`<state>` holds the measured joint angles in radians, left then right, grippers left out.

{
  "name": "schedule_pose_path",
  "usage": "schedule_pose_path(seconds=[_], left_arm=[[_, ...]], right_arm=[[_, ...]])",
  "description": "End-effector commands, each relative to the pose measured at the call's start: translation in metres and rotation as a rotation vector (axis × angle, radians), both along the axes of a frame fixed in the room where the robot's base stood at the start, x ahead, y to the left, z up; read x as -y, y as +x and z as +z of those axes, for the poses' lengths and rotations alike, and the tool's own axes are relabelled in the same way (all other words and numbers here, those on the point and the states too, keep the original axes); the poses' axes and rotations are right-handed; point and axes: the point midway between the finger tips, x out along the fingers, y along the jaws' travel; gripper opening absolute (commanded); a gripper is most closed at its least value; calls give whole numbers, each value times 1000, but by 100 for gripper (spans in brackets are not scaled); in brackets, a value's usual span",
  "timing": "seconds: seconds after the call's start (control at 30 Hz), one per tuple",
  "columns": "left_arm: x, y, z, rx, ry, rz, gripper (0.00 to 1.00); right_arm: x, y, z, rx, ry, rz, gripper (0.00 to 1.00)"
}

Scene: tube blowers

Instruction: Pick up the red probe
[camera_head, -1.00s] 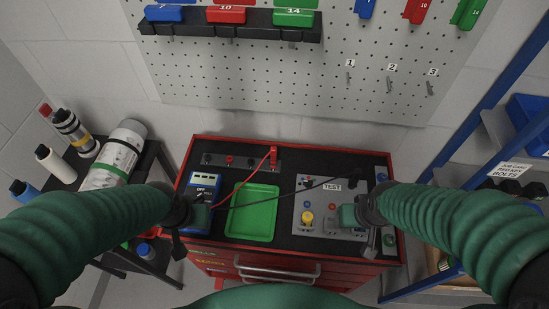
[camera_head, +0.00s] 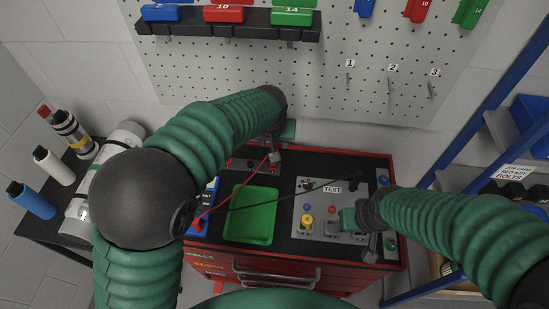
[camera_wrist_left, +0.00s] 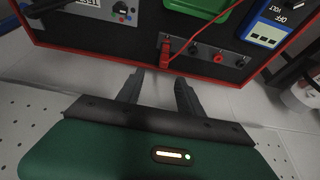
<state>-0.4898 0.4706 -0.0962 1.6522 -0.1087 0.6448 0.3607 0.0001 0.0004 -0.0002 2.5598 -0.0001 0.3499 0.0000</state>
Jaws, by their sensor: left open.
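The red probe (camera_wrist_left: 165,46) stands in the grey socket strip (camera_wrist_left: 204,54) at the cart's back edge, with a red cable (camera_wrist_left: 203,32) running from it. In the head view my left arm and gripper hide most of the probe. My left gripper (camera_wrist_left: 158,80) is open and empty. In the left wrist view its two fingers point at the probe, which shows just beyond the fingertips. My right gripper (camera_head: 369,246) hangs over the right front of the cart, beside the TEST panel (camera_head: 310,222); its finger gap is unclear.
A green tray (camera_head: 250,216) lies mid-cart. A blue multimeter (camera_wrist_left: 268,28) is on the cart, partly covered by my left arm in the head view. A black cable (camera_head: 290,190) crosses above the tray. A pegboard (camera_head: 320,85) rises behind, and a blue shelf frame (camera_head: 470,150) stands right.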

Motion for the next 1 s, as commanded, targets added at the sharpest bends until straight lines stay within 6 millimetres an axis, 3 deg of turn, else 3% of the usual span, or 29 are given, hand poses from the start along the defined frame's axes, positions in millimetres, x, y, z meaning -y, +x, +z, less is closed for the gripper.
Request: schedule_pose_path(seconds=[0.3,0.4,0.57,0.8,1.0], left_arm=[[-1,30,-75,-6,2,2,44],[1,38,-92,-4,2,2,44],[2,43,-105,-2,1,1,44],[2,60,-143,-2,0,2,44],[2,61,-148,0,-1,2,44]], right_arm=[[0,0,7,0,0,0,56],[0,0,9,0,0,0,56],[0,0,12,0,0,0,56],[0,0,22,0,0,0,56],[0,0,21,0,0,0,56]])
